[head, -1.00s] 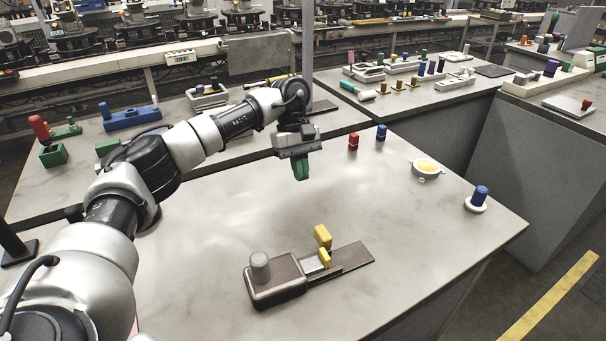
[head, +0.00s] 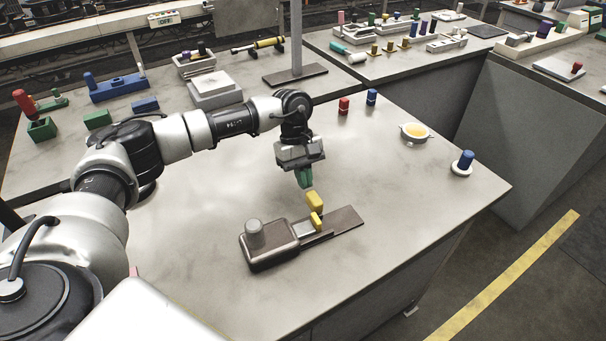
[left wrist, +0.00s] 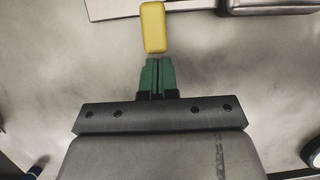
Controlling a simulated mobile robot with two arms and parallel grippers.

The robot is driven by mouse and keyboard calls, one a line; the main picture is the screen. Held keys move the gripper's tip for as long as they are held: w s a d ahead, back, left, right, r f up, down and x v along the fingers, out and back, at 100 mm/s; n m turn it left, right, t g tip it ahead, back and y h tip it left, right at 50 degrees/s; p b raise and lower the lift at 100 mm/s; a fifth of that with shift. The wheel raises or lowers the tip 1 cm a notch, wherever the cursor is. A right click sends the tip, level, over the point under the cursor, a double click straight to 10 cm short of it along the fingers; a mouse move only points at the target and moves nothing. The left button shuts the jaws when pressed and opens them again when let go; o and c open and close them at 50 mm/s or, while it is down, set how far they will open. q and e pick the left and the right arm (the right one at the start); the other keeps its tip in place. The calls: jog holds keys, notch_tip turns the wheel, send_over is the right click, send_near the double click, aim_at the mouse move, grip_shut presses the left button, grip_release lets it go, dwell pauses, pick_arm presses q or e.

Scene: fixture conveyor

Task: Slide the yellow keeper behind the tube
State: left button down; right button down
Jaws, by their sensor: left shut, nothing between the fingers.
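A brown fixture (head: 340,224) lies on the near table, with a rounded block and an upright grey tube (head: 254,234) at its left end. Two yellow pieces show at its middle: a larger block (head: 314,200) at the far edge and a smaller piece (head: 316,219) in front. I cannot tell for sure which is the keeper, or whether they are joined. My left gripper (head: 305,186) is shut and empty, its green fingers pointing down just behind the larger yellow block. In the left wrist view the fingertips (left wrist: 158,62) sit close to a yellow block (left wrist: 153,27).
Red (head: 343,106) and blue (head: 371,97) pegs, a bowl with yellow contents (head: 415,132) and a blue peg on a white base (head: 464,162) stand farther back and right. A post (head: 296,40) rises behind my arm. The table right of the fixture is clear.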

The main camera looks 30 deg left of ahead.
aim_at(317, 202)
pick_arm(q)
jog(key=s+d+b, duration=0.1)
jog(key=d, duration=0.1)
jog(key=s+d, duration=0.2)
jog(key=shift+d+b, duration=0.25)
jog(key=shift+b, duration=0.1)
